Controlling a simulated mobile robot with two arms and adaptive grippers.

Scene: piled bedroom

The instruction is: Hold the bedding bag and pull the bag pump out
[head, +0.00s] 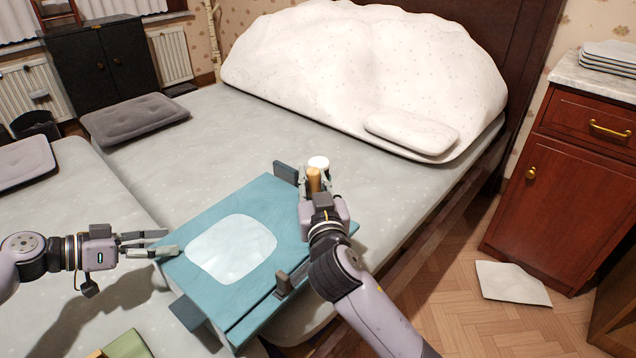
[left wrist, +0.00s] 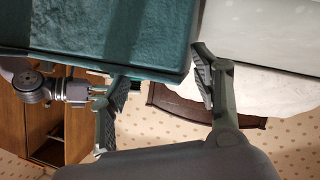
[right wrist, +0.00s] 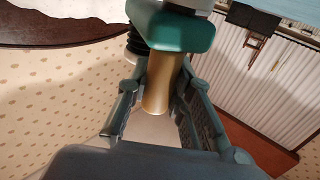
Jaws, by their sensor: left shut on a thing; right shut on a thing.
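The teal bedding bag (head: 287,240) lies on the bed with a pale window on top and dark grey tabs at its edges. My right gripper (right wrist: 165,100) is shut around the pump's tan cylinder. A teal part sits beyond it in the right wrist view. The pump's join with the bag is hidden.
The bed (head: 240,120) has free room behind the bag. White bedding (head: 360,65) and a small pillow (head: 411,132) lie at the headboard. A grey cushion (head: 134,117) is at left. A wooden nightstand (head: 560,190) stands at right. A green item (head: 126,346) is at the front left.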

